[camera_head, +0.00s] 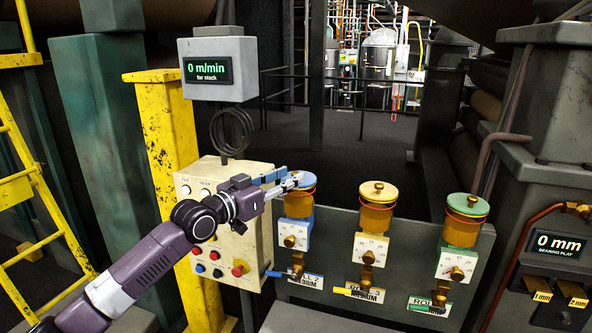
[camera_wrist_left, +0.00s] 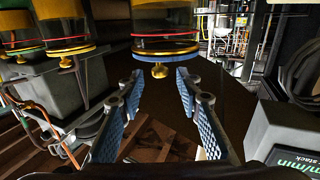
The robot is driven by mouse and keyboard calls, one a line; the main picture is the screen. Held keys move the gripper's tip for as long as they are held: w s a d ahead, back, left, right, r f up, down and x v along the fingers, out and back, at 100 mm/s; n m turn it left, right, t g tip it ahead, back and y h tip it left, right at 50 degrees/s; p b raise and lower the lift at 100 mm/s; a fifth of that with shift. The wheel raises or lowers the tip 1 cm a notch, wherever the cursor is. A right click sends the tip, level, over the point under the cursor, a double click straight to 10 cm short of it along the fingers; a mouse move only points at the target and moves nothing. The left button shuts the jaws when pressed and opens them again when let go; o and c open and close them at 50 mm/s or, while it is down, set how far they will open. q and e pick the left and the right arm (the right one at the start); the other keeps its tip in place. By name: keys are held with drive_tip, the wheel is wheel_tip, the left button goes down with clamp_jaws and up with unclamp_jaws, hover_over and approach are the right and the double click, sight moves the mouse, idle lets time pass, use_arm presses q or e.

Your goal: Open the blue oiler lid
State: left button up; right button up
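The blue oiler lid (camera_head: 307,182) caps the leftmost amber oiler (camera_head: 298,205) on the grey panel. It looks closed. In the left wrist view, which is turned upside down, the blue lid (camera_wrist_left: 166,58) shows at the top with its brass knob (camera_wrist_left: 159,71) pointing down. My left gripper (camera_head: 290,176) reaches in from the left at the lid's height and partly covers it in the head view. It is open, and in the wrist view (camera_wrist_left: 159,76) the knob appears between its fingertips. I cannot tell whether a finger touches it. My right gripper is not in view.
A yellow-lidded oiler (camera_head: 378,207) and a green-lidded oiler (camera_head: 462,225) stand to the right on the panel (camera_head: 335,230). A cream control box (camera_head: 211,247) is behind my left forearm. A speed display (camera_head: 215,70) hangs above it.

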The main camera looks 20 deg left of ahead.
sight(293, 174)
use_arm(q)
drive_tip(key=shift+p+x, duration=0.35)
drive_tip(key=shift+x, duration=1.5)
clamp_jaws()
